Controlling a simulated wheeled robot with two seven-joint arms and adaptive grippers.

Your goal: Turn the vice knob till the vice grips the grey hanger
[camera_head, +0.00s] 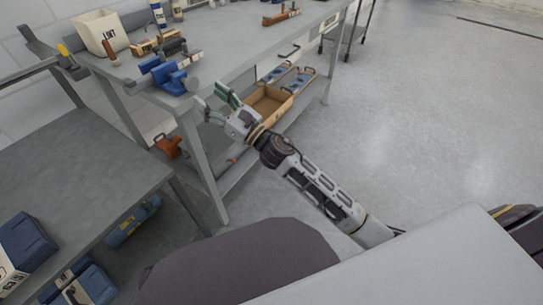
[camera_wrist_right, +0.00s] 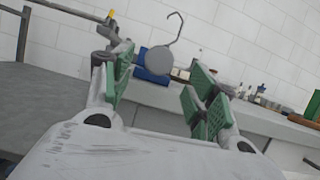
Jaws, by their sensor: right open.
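A blue vice (camera_head: 172,78) sits at the near left corner of the grey workbench. In the right wrist view the blue vice (camera_wrist_right: 150,77) is partly hidden behind a round grey disc (camera_wrist_right: 159,60). A thin grey hook (camera_wrist_right: 176,24) rises above the disc. I cannot tell whether the hook and disc are one piece, nor whether the vice grips the hanger. My right gripper (camera_head: 217,101) is beside the bench's front edge, close to the vice and apart from it. In the right wrist view its green-padded fingers (camera_wrist_right: 158,95) are spread and empty. My left gripper is not in view.
The workbench (camera_head: 235,48) holds a white bin (camera_head: 101,32), bottles and small tools behind the vice. A cardboard tray (camera_head: 268,103) sits on the shelf below. A lower grey table (camera_head: 75,165) stands at the left. The floor (camera_head: 420,110) to the right is clear.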

